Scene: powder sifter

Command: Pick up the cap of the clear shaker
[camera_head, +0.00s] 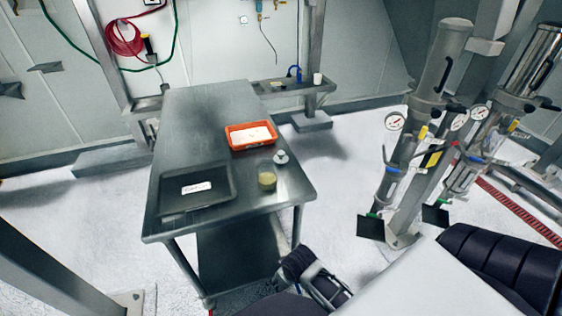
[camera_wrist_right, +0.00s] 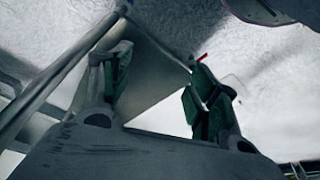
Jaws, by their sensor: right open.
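A small clear container with pale yellowish contents (camera_head: 267,179) stands near the right front part of the metal table; it looks like the clear shaker. A small grey-white piece (camera_head: 281,157), which may be its cap, sits just behind it to the right, apart from it. It is too small to make out details. My right gripper (camera_head: 318,284) is low in front of the table, away from both. In the right wrist view its two fingers (camera_wrist_right: 160,78) are apart with nothing between them. My left gripper is not in view.
The metal table (camera_head: 205,120) has a clear back half. An orange tray with white contents (camera_head: 230,145) lies behind the small pieces. A black tray (camera_head: 222,204) with a white label lies at the left front. Metal cylinders with gauges (camera_head: 447,50) stand at right.

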